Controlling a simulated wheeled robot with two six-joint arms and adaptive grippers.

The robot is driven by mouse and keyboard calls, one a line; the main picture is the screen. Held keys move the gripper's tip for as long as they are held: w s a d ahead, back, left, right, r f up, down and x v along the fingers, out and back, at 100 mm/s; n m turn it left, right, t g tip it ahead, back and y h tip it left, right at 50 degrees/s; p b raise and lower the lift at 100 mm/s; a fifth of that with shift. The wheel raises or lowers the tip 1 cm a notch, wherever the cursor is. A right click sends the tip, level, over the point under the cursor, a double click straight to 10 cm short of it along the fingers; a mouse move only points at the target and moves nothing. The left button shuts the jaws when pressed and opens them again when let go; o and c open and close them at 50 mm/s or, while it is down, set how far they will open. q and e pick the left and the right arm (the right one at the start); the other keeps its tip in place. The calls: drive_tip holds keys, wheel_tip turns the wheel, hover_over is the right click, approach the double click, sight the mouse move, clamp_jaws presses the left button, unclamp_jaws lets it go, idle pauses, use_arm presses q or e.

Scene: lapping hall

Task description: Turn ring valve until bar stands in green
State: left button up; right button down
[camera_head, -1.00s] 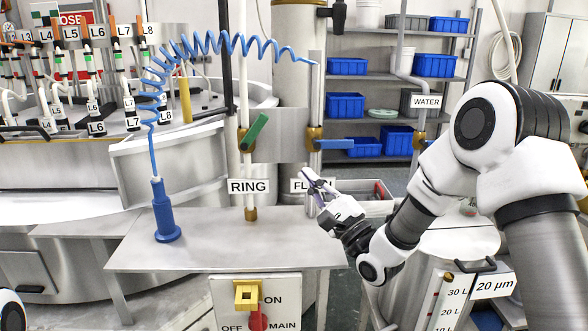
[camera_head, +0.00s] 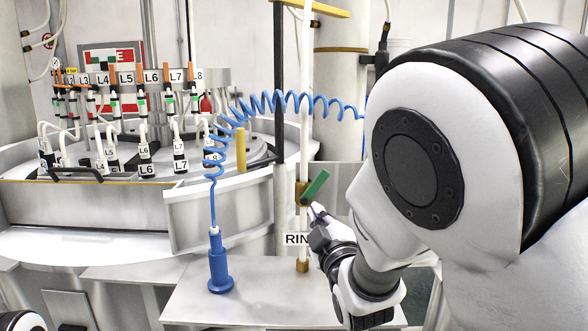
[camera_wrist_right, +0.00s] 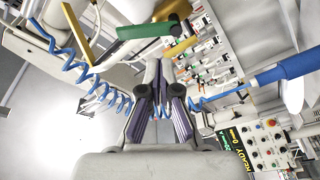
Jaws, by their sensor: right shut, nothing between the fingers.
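The ring valve is a green lever handle (camera_head: 316,187) on a brass body (camera_head: 302,194) on a white vertical pipe. The handle tilts up to the right. A label reading RING (camera_head: 296,239), partly covered by my right arm, hangs below. My right gripper (camera_head: 317,211) is shut and empty, close below the handle in the head view; I cannot tell whether they touch there. In the right wrist view the purple-lined fingers (camera_wrist_right: 161,92) are together and the green handle (camera_wrist_right: 143,29) appears beyond them. No bar against a green zone can be made out. My left gripper is out of view.
A coiled blue hose (camera_head: 290,103) runs behind the pipe to a blue nozzle (camera_head: 220,264) standing on the steel bench (camera_head: 255,305).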

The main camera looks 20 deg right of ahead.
sight(314, 181)
drive_tip(key=a+r+n, duration=0.1)
drive_tip(key=a+r, duration=0.3)
drive_tip(key=r, duration=0.1)
drive_tip(key=w+d+r+p, duration=0.2)
drive_tip(key=w+p, duration=0.3)
drive_tip(key=w, duration=0.4)
drive_tip(key=shift+m+t, duration=0.5)
drive_tip(key=shift+m, duration=0.1)
drive_tip(key=d+f, duration=0.2)
drive_tip(key=s+d+f+b, duration=0.1)
drive_tip(key=d+f, duration=0.1)
drive_tip(key=shift+s+d+f, duration=0.15)
drive_tip(key=shift+s+f, duration=0.05)
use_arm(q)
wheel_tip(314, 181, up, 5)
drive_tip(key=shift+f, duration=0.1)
use_arm(e)
drive_tip(key=shift+r, duration=0.25)
